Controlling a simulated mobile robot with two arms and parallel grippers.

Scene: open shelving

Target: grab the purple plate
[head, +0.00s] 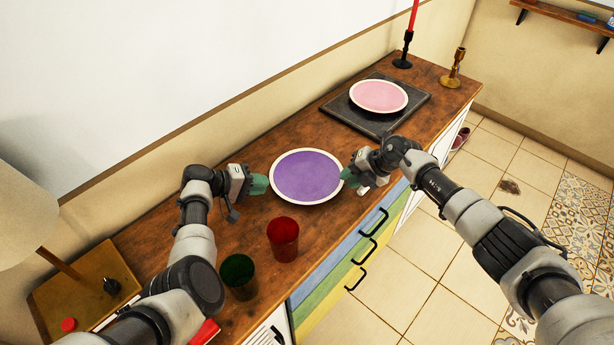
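The purple plate (306,176), with a cream rim, lies on the wooden sideboard top (160,240) between my two grippers. My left gripper (262,184) is at the plate's left side, its green fingertips close to the rim. My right gripper (350,178) is at the plate's right edge, its green fingertips at or very near the rim. I cannot tell whether either one touches or grips the plate, as the fingers are small and seen from above.
A red cup (283,239) and a dark green cup (238,276) stand in front of the plate. A pink plate (378,96) sits on a dark square board (415,103) farther back. Candle holders (403,52) (453,70) stand at the far end. A lamp (25,215) is at left.

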